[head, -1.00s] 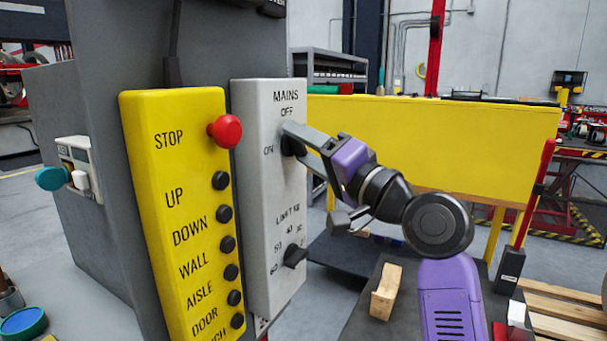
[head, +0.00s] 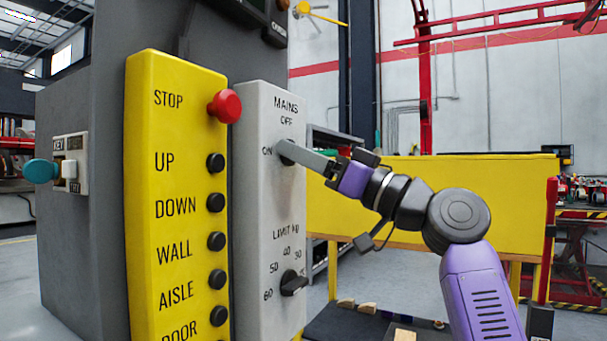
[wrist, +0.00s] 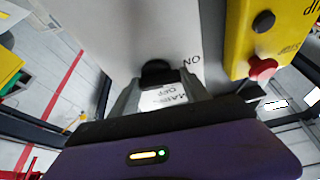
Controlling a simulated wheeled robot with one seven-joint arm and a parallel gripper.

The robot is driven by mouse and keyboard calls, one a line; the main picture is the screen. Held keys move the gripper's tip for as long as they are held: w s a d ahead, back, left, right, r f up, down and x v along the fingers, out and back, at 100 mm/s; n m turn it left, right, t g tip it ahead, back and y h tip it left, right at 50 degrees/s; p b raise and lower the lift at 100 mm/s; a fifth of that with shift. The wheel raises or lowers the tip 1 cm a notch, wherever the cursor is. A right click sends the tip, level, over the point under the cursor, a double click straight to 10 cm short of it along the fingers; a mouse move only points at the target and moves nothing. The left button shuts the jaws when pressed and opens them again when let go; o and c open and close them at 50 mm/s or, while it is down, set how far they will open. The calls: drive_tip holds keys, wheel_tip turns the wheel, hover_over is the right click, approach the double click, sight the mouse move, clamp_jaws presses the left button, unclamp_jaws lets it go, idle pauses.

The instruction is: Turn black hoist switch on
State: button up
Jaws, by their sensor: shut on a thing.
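The black hoist switch is a dark knob on the grey box (head: 259,215), beside the words MAINS, OFF and ON. In the wrist view the black switch (wrist: 157,72) sits between the two grey fingers. My gripper (head: 290,151) reaches in from the right and is shut on the switch. It also shows in the wrist view (wrist: 160,88). In the head view the fingers hide most of the knob, so its exact pointer direction is unclear. The ON mark is just left of the fingertips.
A lower black limit knob (head: 293,283) is on the same grey box. The yellow panel (head: 175,250) to the left carries a red stop button (head: 225,106) and several black buttons. A teal knob (head: 42,172) is at far left. A yellow barrier (head: 470,190) stands behind my arm.

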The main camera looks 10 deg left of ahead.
drive_tip(key=shift+f+n+g+b, duration=0.1)
drive_tip(key=shift+n+g+b, duration=0.3)
drive_tip(key=shift+n, duration=0.5)
drive_tip(key=o, duration=1.4)
drive_tip(key=v, duration=0.7)
drive_tip(key=shift+d+f, duration=0.2)
drive_tip(key=shift+d, duration=0.15)
